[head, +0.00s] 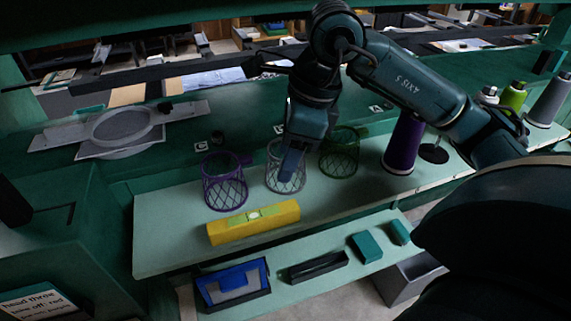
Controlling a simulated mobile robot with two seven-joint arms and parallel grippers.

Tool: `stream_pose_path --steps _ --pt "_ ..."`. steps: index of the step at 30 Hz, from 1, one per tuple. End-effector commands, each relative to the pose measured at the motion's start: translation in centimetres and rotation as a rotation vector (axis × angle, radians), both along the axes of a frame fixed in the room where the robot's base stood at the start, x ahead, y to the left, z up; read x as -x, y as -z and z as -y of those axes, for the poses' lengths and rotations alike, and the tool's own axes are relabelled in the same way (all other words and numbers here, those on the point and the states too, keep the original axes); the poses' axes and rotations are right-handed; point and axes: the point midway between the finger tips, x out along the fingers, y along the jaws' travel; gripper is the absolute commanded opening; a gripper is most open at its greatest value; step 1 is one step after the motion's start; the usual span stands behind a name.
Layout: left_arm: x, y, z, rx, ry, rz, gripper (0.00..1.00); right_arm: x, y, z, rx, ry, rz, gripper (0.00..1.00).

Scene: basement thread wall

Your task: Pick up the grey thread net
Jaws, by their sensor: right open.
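The grey thread net (272,180) is an open wire-like cylinder on the pale green shelf (160,235). It stands between a purple net (225,187) on its left and a green net (338,160) on its right. My right gripper (289,172) comes down from above, with its fingers in front of or inside the grey net; I cannot tell which. The gripper is open, and it hides part of the net's middle and rim. I cannot see whether it touches the net. My left gripper is not in view.
A yellow level (225,230) lies in front of the nets. A purple thread cone (403,145) stands to their right, with green (514,97) and grey (550,100) cones farther right. A lower shelf holds a blue bin (235,283) and a black tray (318,267).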

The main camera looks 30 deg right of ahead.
Motion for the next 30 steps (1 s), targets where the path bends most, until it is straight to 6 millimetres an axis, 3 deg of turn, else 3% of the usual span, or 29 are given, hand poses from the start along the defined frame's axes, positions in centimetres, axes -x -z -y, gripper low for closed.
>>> stream_pose_path --steps 10,20,30 --pt "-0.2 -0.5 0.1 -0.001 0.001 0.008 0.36 -0.9 4.4 -0.3 0.0 -0.002 -0.004 0.49" --pt "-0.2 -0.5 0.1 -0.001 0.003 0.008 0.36 -1.1 5.1 -0.5 -0.001 -0.001 0.0 0.49" --pt "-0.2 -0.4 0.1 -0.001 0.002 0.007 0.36 -1.1 5.1 -0.5 -0.001 0.0 0.0 0.22"
